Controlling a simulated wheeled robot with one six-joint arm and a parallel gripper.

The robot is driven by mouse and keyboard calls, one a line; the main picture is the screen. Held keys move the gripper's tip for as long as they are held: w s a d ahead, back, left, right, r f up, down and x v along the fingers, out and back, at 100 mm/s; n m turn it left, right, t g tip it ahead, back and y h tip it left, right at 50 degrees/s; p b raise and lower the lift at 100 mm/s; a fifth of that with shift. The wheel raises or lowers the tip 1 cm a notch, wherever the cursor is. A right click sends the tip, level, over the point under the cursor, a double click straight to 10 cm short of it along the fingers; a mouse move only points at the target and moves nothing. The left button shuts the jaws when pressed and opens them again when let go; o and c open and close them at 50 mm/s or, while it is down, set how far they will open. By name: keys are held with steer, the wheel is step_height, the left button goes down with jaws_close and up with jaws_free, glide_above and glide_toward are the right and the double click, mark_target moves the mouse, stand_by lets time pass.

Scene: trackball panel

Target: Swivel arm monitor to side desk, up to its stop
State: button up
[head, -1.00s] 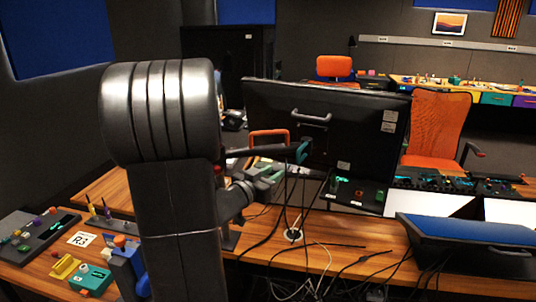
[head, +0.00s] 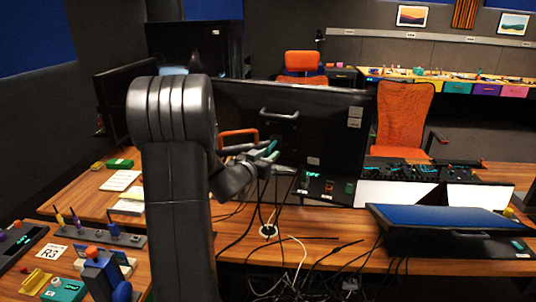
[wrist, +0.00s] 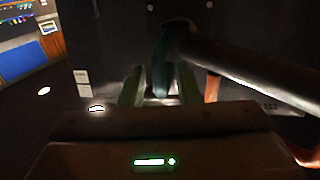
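The monitor (head: 325,135) stands at the middle of the head view with its black back toward me, a grey handle (head: 280,113) on it. A dark arm (wrist: 255,75) with a teal end piece (wrist: 161,75) runs in front of its back in the wrist view. My gripper (head: 268,160) is at the teal piece in the head view, left of the monitor's middle. In the wrist view my gripper (wrist: 160,88) has its two fingers apart, one on each side of the teal piece, with dark gaps between. The monitor's screen side is hidden.
Loose cables (head: 275,215) hang below the gripper onto the wooden desk. An orange bracket (head: 238,138) is just behind my gripper. The side desk (head: 90,190) at left holds papers, small boxes and another dark monitor (head: 125,100).

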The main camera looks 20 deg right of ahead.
steer(key=shift+d, duration=0.1)
jaws_close()
steer(key=shift+s+d+f+n+t+y+b, duration=0.2)
steer(key=shift+n+t+y+b, duration=0.3)
steer(key=shift+b, duration=0.45)
steer(key=shift+t, duration=0.5)
steer(key=shift+s+d+r+b, duration=0.1)
steer(key=shift+s+d+b, duration=0.2)
steer(key=shift+d+b, duration=0.25)
steer(key=shift+s+d+r+b, duration=0.1)
steer(key=shift+s+d+b, duration=0.25)
steer(key=shift+d, duration=0.35)
steer(key=shift+s+d+r+b, duration=0.1)
steer(key=shift+s+d+b, duration=0.15)
steer(key=shift+d+b, duration=0.3)
steer(key=shift+d, duration=0.1)
